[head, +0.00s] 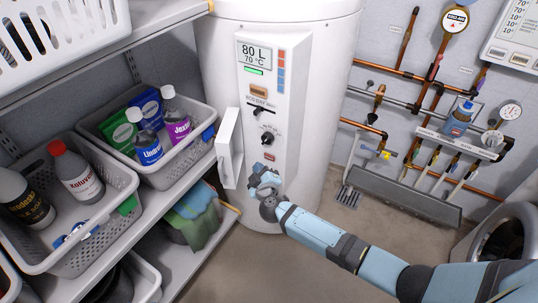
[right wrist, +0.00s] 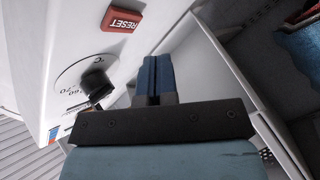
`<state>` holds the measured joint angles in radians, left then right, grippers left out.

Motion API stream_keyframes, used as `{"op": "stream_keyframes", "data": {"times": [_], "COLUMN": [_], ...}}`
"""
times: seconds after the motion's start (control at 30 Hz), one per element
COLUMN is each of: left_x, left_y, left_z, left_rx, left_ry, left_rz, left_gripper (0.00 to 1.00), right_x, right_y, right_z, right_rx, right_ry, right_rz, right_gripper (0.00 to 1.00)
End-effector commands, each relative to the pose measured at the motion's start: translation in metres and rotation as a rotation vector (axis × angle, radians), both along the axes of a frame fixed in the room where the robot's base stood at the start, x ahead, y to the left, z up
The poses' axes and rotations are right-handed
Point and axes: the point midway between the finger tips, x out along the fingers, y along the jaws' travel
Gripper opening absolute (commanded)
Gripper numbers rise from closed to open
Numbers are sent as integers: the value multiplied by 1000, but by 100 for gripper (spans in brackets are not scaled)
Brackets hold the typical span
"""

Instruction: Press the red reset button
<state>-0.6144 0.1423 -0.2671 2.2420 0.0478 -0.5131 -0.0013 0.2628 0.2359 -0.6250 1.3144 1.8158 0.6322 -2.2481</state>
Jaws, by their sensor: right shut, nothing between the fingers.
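The red button (right wrist: 122,18), lettered RESET, is on the white front panel in the right wrist view. In the head view it is a small red patch (head: 269,157) below a black knob (head: 267,138) on the tank's panel. My right gripper (head: 260,172) is just below it in the head view, shut and empty. In the right wrist view its blue fingers (right wrist: 155,72) are closed together, to the right of the button and visibly apart from it in the picture. The exact depth gap is hard to tell. My left gripper is out of view.
A small white panel door (head: 229,148) stands open just left of the gripper. The black dial knob (right wrist: 97,82) is near the fingers. Shelving with baskets of bottles (head: 165,175) stands left. Pipes and gauges (head: 508,113) line the right wall.

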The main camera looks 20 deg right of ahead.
Motion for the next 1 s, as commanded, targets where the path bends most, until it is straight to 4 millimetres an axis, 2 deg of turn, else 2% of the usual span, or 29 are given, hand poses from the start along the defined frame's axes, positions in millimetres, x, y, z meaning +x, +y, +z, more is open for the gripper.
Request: {"op": "stream_keyframes", "data": {"times": [0.03, 0.27, 1.0], "left_x": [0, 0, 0], "left_y": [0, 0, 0], "left_z": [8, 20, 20], "left_rx": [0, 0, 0], "left_ry": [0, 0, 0], "left_rz": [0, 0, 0], "left_gripper": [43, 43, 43], "right_x": [-3, -16, -17], "right_y": [5, 20, 22], "right_z": [4, 2, 0], "right_rx": [1, 1, 0], "right_ry": [1, 2, 0], "right_rz": [0, 0, 0], "right_gripper": [0, 0, 0]}}
